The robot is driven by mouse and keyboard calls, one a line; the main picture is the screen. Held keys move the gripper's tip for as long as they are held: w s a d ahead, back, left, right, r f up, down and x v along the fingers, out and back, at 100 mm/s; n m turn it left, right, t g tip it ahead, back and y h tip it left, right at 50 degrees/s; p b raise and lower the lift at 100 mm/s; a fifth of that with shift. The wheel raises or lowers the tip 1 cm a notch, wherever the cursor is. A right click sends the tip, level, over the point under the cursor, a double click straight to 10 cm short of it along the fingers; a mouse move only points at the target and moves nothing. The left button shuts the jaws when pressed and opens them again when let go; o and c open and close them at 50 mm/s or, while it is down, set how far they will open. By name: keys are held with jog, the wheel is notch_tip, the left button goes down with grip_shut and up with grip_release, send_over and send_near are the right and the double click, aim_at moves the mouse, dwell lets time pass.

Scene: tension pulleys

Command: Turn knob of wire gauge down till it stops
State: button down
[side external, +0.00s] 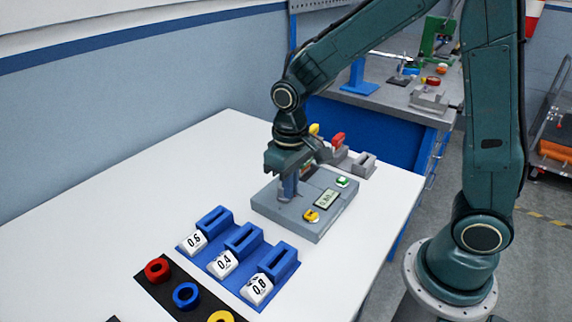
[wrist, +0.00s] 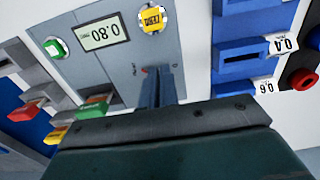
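The wire gauge (side external: 318,227) is a flat grey box on the white table, also filling the upper middle of the wrist view (wrist: 190,45). Its display (wrist: 105,33) reads 0.80. A green button (side external: 343,182) and a yellow button (side external: 311,215) sit beside the display. My gripper (side external: 289,196) points straight down over the end of the gauge away from the display. In the wrist view its fingers (wrist: 160,82) look close together, down at the panel by a small red mark. The knob is not clearly visible; the fingers hide that spot. I cannot tell whether they grip it.
Blue slotted holders (side external: 244,238) marked 0.6, 0.4 and 0.8 stand in front of the gauge. Red, blue and yellow rings (side external: 186,295) lie on a black strip nearer the camera. Grey blocks with coloured parts (side external: 338,140) stand behind the gauge. The table's left side is clear.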

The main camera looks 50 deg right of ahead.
jog(key=shift+w+a+r, duration=0.1)
jog(key=shift+a, duration=0.05)
jog(key=shift+s, duration=0.25)
notch_tip(320, 180, up, 6)
jog(key=shift+s+f, duration=0.1)
dwell(0.8)
jog(key=d, duration=0.1)
jog(key=d+r, duration=0.1)
jog(key=shift+d, duration=0.4)
jog(key=shift+f, duration=0.1)
